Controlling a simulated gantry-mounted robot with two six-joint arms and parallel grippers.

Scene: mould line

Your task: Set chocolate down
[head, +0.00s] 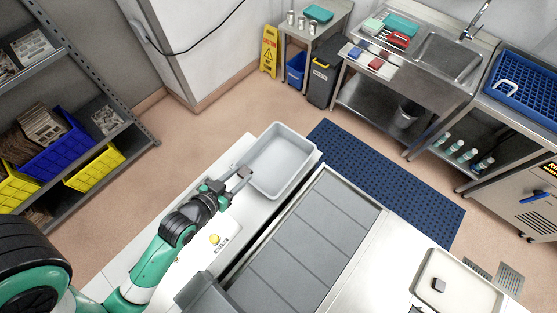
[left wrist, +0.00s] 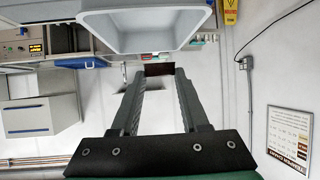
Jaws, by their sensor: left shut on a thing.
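My left gripper (head: 238,181) is shut on a dark brown chocolate (head: 245,172). The chocolate also shows between the fingertips in the left wrist view (left wrist: 158,69). In the head view it appears at the near left corner of an empty light grey bin (head: 283,160); its exact height over the rim cannot be told. The bin also shows beyond the fingertips in the left wrist view (left wrist: 145,45). Another brown chocolate (head: 438,285) sits in a pale tray (head: 480,295) at the lower right. My right gripper is not in view.
A grey slatted conveyor (head: 305,245) runs beside the white bench holding the bin. Another grey bin (head: 205,295) stands at the bottom. A blue mat (head: 385,180) lies on the floor behind.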

